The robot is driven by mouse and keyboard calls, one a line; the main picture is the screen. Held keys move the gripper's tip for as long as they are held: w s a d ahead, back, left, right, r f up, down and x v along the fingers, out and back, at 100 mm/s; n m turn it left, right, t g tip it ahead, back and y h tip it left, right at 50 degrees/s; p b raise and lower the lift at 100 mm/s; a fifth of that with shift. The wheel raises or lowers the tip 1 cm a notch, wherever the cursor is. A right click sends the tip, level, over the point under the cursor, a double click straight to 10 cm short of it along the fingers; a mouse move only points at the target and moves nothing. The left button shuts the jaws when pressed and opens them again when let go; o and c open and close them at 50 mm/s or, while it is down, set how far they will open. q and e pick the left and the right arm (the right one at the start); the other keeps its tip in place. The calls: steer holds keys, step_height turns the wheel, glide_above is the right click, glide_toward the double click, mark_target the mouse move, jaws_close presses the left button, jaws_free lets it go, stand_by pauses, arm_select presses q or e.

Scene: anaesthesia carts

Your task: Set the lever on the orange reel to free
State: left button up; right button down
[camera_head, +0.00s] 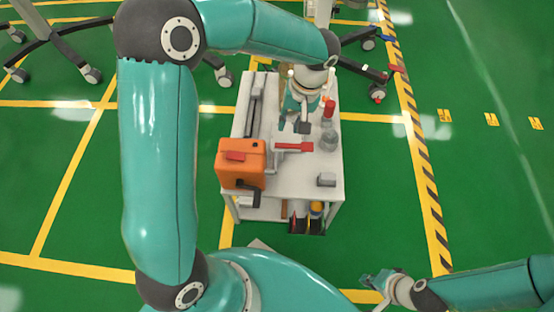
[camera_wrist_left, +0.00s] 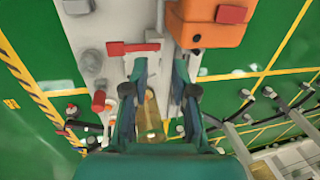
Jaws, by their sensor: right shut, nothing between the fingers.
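The orange reel (camera_head: 240,172) stands at the front left of the white cart. A small red lever (camera_head: 235,156) lies on its top, and a dark crank-like part hangs at its lower front. In the left wrist view the reel (camera_wrist_left: 208,34) is at the upper right, with the red lever (camera_wrist_left: 232,14) on it. My left gripper (camera_head: 296,124) is over the cart, behind and right of the reel. The left wrist view shows its fingers (camera_wrist_left: 160,66) apart and empty, not touching the reel. My right gripper (camera_head: 372,282) is shut and empty, low at the front right, away from the cart.
On the white cart top (camera_head: 300,182) a red-handled grey fitting (camera_head: 293,147) sits right of the reel. A red-capped item (camera_head: 329,109), a clear jar (camera_head: 328,140) and a small grey block (camera_head: 326,179) are on the right side. Wheeled stand legs (camera_head: 55,40) are behind.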

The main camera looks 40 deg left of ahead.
mark_target(277, 158)
arm_select(q)
steer(key=a+f+b, duration=0.1)
steer(key=f, duration=0.4)
steer(key=s+f+b, duration=0.1)
steer(key=f+b, duration=0.1)
steer(key=f, duration=0.3)
steer(key=a+f+b, duration=0.1)
steer(key=f, duration=0.5)
steer(key=shift+s+a, duration=0.35)
jaws_close()
